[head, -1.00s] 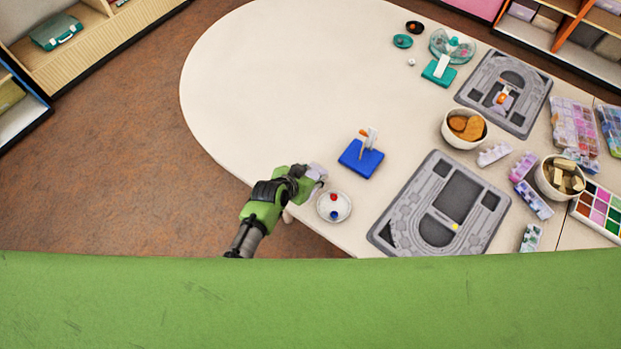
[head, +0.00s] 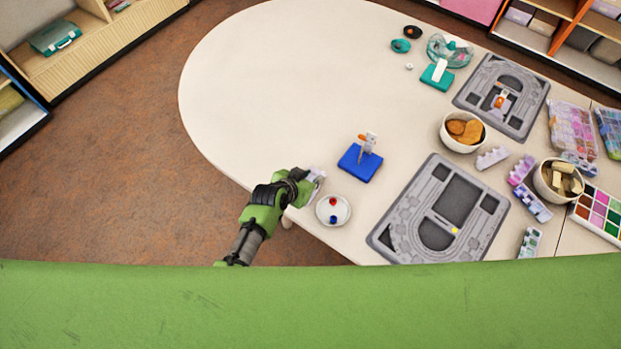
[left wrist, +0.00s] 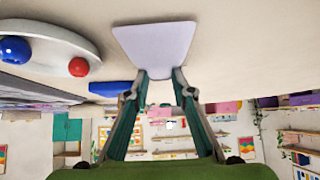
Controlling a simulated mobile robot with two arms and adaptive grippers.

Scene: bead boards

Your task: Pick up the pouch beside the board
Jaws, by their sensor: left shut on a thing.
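A pale lavender pouch (left wrist: 155,42) is pinched at its near edge between the fingertips of my left gripper (left wrist: 158,76). In the head view the left gripper (head: 309,183) is at the table's near-left edge, largely covering the pouch (head: 319,173). I cannot tell whether the pouch still touches the table. The grey board (head: 398,228) lies flat to the right, with a small white dish between it and the gripper. My right gripper is not in view.
The white dish (head: 343,219) holds a red and a blue bead close beside the gripper. A blue block (head: 358,164) with a small upright holder stands just behind. Bowls (head: 463,145) and a second board (head: 531,97) are farther right. The table's left half is clear.

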